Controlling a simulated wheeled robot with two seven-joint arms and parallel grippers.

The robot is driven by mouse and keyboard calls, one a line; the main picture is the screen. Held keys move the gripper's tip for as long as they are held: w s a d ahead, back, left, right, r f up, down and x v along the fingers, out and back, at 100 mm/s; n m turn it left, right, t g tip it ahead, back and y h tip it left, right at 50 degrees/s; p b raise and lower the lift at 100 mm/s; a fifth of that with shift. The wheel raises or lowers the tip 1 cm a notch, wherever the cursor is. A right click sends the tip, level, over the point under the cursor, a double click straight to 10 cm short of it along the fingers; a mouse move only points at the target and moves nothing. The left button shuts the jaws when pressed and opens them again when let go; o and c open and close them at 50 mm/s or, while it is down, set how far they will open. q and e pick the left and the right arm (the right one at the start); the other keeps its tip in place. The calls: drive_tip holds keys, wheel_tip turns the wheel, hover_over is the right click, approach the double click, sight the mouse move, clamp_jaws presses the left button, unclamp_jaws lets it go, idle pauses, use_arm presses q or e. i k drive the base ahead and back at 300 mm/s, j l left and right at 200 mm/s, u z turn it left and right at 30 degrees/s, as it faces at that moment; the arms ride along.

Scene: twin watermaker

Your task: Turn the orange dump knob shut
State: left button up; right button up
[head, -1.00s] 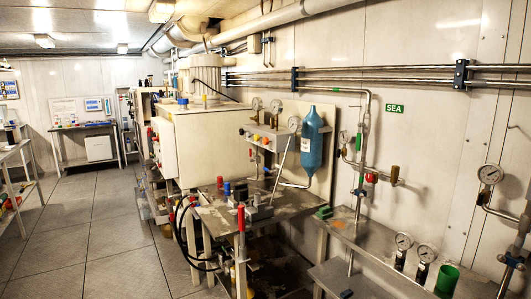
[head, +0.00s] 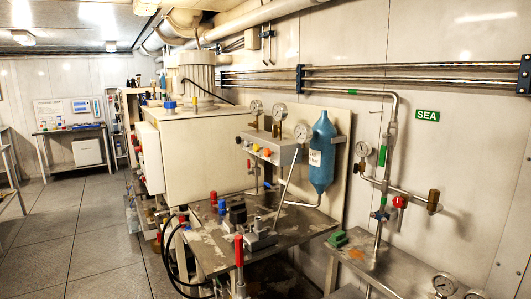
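A grey panel (head: 284,151) with a row of small coloured knobs stands at the back of the metal bench, below several round gauges. An orange-looking knob (head: 267,152) sits on its front face, beside a yellow knob (head: 256,147). The knobs are small, so I cannot tell for certain which is the dump knob or how far it is turned. Neither of my grippers is in view.
A blue cylinder (head: 322,155) stands right of the panel. Wall piping with a red valve (head: 400,202) is further right. The floor (head: 95,230) at left is open.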

sight(267, 152)
drive_tip(key=i+j, duration=0.2)
drive_tip(key=i+j+z, duration=0.15)
drive_tip(key=j, duration=0.3)
drive_tip(key=i+j, duration=0.25)
drive_tip(key=i+j+z, duration=0.15)
drive_tip(key=j, duration=0.25)
drive_tip(key=i+j, duration=0.25)
drive_tip(key=i+j+z, duration=0.15)
drive_tip(key=j, duration=0.3)
drive_tip(key=i+j, duration=0.2)
drive_tip(key=j, duration=0.2)
drive_tip(key=z, duration=0.05)
